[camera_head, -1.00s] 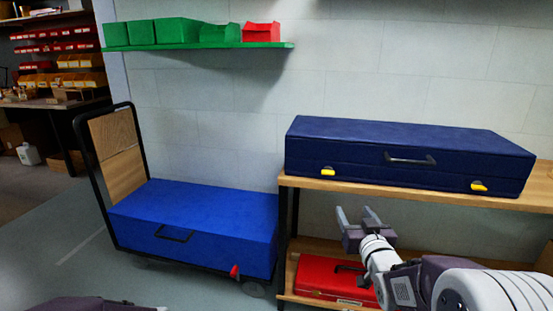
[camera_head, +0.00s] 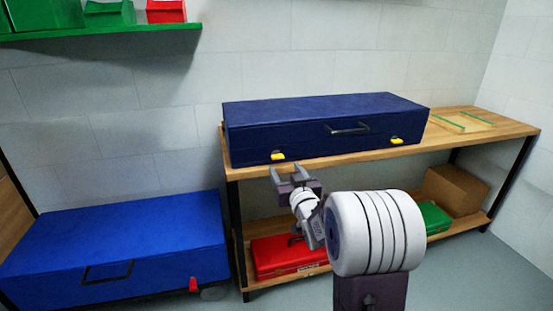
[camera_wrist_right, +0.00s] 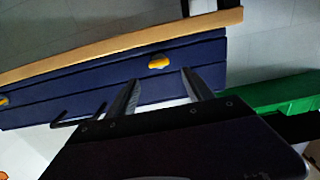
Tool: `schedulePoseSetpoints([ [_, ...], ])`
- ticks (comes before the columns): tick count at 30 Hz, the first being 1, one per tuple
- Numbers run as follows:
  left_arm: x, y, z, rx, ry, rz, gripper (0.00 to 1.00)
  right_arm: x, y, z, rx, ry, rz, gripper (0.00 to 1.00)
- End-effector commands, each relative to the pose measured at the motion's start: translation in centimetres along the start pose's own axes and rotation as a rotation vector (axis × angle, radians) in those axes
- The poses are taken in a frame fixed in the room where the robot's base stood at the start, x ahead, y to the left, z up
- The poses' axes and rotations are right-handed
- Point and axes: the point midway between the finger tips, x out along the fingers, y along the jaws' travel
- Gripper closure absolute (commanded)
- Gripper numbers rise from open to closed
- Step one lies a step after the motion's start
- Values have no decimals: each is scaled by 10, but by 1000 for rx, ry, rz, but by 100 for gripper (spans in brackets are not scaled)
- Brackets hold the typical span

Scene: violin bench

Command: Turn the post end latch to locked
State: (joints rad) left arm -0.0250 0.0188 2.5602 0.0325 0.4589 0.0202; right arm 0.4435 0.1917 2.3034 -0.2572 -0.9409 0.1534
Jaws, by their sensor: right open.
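A dark blue violin case (camera_head: 300,118) lies shut on the wooden bench, with a dark handle (camera_head: 347,129) on its front. It has a left yellow latch (camera_head: 278,156) and a right yellow latch (camera_head: 397,141). I cannot tell which is the post end one, or whether either is locked. My right gripper (camera_head: 291,172) is open and empty, just below and in front of the left latch. In the right wrist view, which is upside down, that latch (camera_wrist_right: 160,62) sits just beyond the open fingertips (camera_wrist_right: 160,80), apparently not touching. My left gripper is out of view.
The bench top (camera_head: 470,122) is bare right of the case except for a green-edged frame (camera_head: 463,123). The lower shelf holds a red case (camera_head: 280,257), a green box (camera_head: 434,216) and a cardboard box (camera_head: 455,190). A bright blue case (camera_head: 120,245) stands left.

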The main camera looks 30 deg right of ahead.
Motion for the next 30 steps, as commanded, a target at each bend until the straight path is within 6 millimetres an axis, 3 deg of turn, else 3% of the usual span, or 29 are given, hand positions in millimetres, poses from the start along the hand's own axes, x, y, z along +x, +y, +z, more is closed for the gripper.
schedulePoseSetpoints([
  [6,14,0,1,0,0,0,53,46,-1,4,1,1,-1,40],
  [12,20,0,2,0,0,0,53,76,-1,2,0,0,-1,40],
  [22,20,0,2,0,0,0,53,82,-1,0,1,-1,-1,40],
  [23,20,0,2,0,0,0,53,82,-1,0,0,-1,-1,46],
  [28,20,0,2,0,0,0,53,82,-1,0,0,-1,-1,93],
  [29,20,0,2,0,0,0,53,82,-1,0,0,-1,-1,100],
  [30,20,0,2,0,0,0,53,82,-1,0,0,-1,-1,100],
])
